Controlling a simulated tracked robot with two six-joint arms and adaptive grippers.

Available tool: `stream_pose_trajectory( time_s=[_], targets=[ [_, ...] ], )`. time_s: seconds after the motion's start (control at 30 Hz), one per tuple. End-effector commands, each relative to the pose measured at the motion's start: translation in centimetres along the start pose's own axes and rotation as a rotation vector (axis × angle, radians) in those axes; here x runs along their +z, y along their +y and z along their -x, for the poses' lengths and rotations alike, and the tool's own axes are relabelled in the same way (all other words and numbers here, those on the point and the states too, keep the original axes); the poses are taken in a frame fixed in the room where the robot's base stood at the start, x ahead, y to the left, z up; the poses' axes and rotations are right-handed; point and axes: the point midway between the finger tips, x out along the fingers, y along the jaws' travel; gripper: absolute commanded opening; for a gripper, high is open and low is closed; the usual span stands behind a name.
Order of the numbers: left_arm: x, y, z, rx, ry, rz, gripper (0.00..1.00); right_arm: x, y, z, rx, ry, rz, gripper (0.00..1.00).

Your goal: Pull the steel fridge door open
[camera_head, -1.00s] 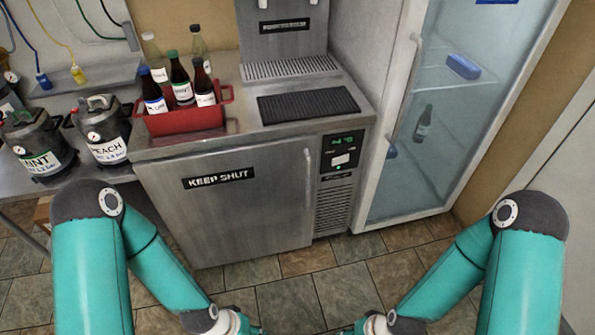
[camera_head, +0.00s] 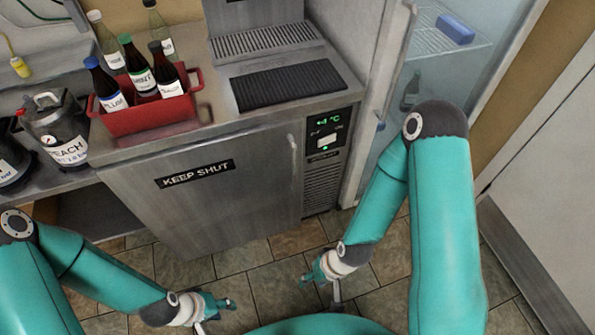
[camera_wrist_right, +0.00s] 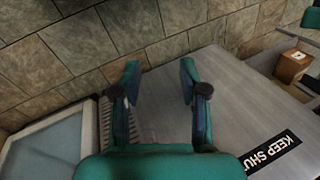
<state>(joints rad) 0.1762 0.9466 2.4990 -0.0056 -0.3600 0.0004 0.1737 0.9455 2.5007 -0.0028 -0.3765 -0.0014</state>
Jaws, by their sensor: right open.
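The steel fridge door (camera_head: 215,200) is shut, with a black KEEP SHUT label (camera_head: 195,174) and an upright handle (camera_head: 293,158) near its right edge. In the right wrist view the door (camera_wrist_right: 222,95) lies beyond the fingers, its label (camera_wrist_right: 270,150) at lower right; I cannot make out the handle there. My right gripper (camera_head: 322,284) is open and empty, low in front of the fridge and below the handle. It also shows in the right wrist view (camera_wrist_right: 160,75), its two fingers apart. My left gripper (camera_head: 216,314) looks open and empty, low in front of the door.
A red crate of bottles (camera_head: 150,115) and a black drip mat (camera_head: 287,85) are on the fridge top. A control panel (camera_head: 328,135) is right of the door. A glass-door fridge (camera_head: 392,70) stands at right. Kegs (camera_head: 60,140) stand at left. Tiled floor (camera_head: 270,262) is clear.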

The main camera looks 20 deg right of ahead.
Motion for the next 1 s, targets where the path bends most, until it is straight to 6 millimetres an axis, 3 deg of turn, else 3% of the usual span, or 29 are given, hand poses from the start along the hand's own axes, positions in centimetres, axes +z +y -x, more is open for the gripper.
stream_pose_trajectory(
  time_s=[0.17,0.3,0.43,0.6,0.7,1.0],
  targets=[
    [0.0,-1.2,-3.5,0.000,0.000,0.000,0.40,-2.8,-0.7,-3.8,0.010,0.152,0.027,0.43],
    [-0.1,-2.9,-8.0,0.000,0.000,0.001,0.40,-7.9,0.0,-7.0,0.035,0.408,0.075,0.43],
    [-0.1,-4.6,-12.8,0.000,0.000,0.001,0.40,-13.1,0.6,-8.3,0.079,0.713,0.134,0.43],
    [-0.1,-6.6,-18.2,0.000,0.000,0.001,0.40,-17.7,0.7,-7.1,0.152,1.101,0.210,0.43],
    [-0.1,-7.4,-20.5,0.000,0.000,0.001,0.40,-18.8,0.6,-5.6,0.193,1.286,0.245,0.43],
    [-0.2,-8.3,-23.1,0.000,0.001,0.000,0.40,-19.2,0.0,-2.5,0.255,1.539,0.288,0.43]
  ],
)
